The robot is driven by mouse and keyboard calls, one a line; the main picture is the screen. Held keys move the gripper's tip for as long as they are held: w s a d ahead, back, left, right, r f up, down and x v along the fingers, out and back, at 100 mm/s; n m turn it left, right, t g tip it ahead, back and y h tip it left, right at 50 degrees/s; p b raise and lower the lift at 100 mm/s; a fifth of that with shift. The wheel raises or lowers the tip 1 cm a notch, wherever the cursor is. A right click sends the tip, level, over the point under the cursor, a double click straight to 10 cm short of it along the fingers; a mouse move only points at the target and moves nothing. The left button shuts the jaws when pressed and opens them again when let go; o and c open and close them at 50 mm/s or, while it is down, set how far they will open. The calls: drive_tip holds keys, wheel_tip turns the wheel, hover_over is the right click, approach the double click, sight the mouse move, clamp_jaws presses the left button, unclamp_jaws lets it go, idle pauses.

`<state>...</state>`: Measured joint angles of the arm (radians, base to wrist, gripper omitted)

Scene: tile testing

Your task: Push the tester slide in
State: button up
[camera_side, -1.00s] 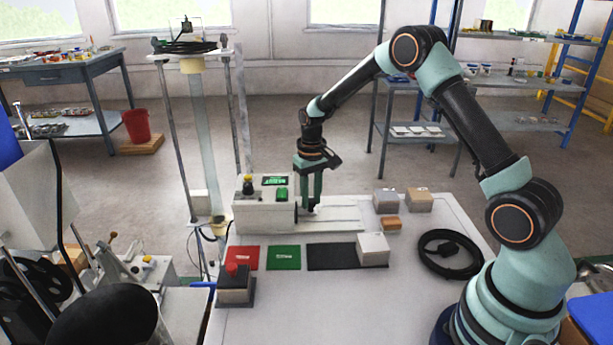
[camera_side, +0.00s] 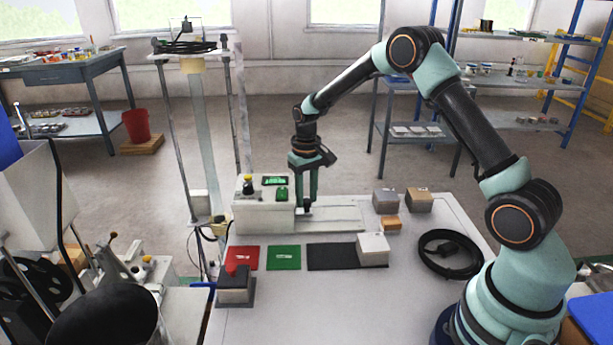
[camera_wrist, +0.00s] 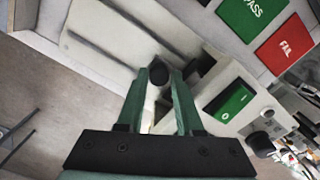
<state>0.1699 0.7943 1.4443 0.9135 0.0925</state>
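The tester (camera_side: 262,218) is a light grey box on the left half of the table, with a green button and a small green-lit screen on top. Its flat pale slide (camera_wrist: 110,38) runs out to the right in the side view. A dark knob (camera_wrist: 158,73) stands up from the slide, close to the tester's right wall. My gripper (camera_side: 306,200) points down at this knob, and its green fingers also show in the wrist view (camera_wrist: 160,78). The fingertips are apart, one each side of the knob. I cannot tell whether both touch it.
A red FAIL pad (camera_side: 243,258), a green PASS pad (camera_side: 284,258) and a dark mat (camera_side: 330,256) with a pale block (camera_side: 373,248) lie in front. Grey and tan blocks (camera_side: 418,200) stand at the back right. A coiled black cable (camera_side: 450,254) lies at the right.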

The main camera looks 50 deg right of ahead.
drive_tip(key=shift+o, duration=0.2)
drive_tip(key=shift+w+a+r, duration=0.1)
drive_tip(key=shift+w+r, duration=0.1)
drive_tip(key=shift+r, duration=1.25)
drive_tip(key=shift+w+r, duration=0.2)
drive_tip(key=shift+r, duration=1.2)
drive_tip(key=shift+s+r, duration=0.2)
drive_tip(key=shift+r, duration=0.1)
drive_tip(key=s+a+r+t, duration=0.2)
drive_tip(key=s+a+r, duration=0.15)
drive_tip(key=r, duration=0.45)
drive_tip(key=s+a+r+n+t, duration=0.1)
drive_tip(key=s+a+r+t, duration=0.1)
drive_tip(key=s, duration=0.6)
drive_tip(key=s+a+r+n+t, duration=0.1)
drive_tip(key=s+r, duration=0.3)
drive_tip(key=s, duration=0.4)
drive_tip(key=shift+s+a+n+t, duration=0.4)
drive_tip(key=shift+a+n, duration=0.1)
drive_tip(key=shift+a, duration=0.3)
